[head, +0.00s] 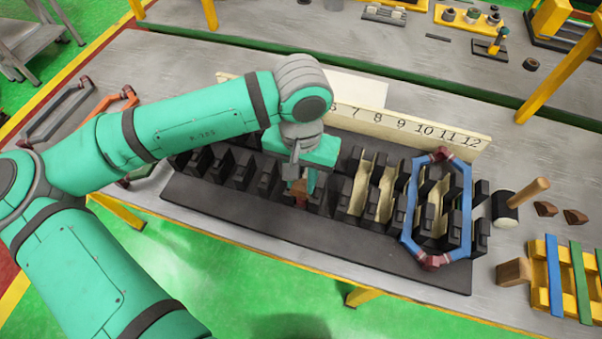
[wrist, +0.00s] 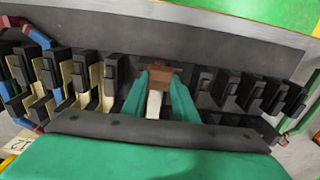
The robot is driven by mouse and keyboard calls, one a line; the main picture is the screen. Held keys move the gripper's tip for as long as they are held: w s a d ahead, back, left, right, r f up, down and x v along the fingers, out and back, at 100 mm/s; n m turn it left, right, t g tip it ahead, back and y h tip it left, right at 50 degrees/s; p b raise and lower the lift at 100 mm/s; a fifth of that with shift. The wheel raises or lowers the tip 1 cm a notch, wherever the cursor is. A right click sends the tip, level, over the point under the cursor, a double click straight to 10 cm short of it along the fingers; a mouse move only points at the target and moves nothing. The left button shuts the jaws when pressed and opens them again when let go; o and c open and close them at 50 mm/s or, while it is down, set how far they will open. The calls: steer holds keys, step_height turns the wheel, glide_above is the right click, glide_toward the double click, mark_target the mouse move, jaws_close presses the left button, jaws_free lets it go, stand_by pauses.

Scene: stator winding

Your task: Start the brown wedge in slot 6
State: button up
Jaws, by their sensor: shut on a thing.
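My gripper (head: 303,186) points down over the middle of the black stator block (head: 330,240). It is shut on the brown wedge (head: 299,188), whose end shows below the fingers. In the wrist view the wedge (wrist: 160,74) sits between the two green fingertips, with a cream strip (wrist: 154,104) below it in the picture, between the fingers. The wedge is among the black teeth, near the place left of the number 7. My arm hides the lower numbers. I cannot tell how far the wedge is in the slot.
A blue coil (head: 408,205) with dark red ends spans the right-hand slots, which have cream liners. The number board (head: 440,133) stands behind the teeth. A mallet (head: 522,193), loose brown wedges (head: 545,208) and a yellow rack (head: 541,288) are at the right. An orange coil (head: 108,101) lies left.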

mark_target(303, 180)
steer(key=shift+f, duration=1.65)
steer(key=shift+f, duration=0.2)
steer(key=shift+w+d, duration=0.25)
steer(key=shift+w, duration=0.45)
stand_by(0.5)
steer(key=o, duration=1.1)
steer(key=shift+o, duration=0.2)
step_height(303, 180, up, 11)
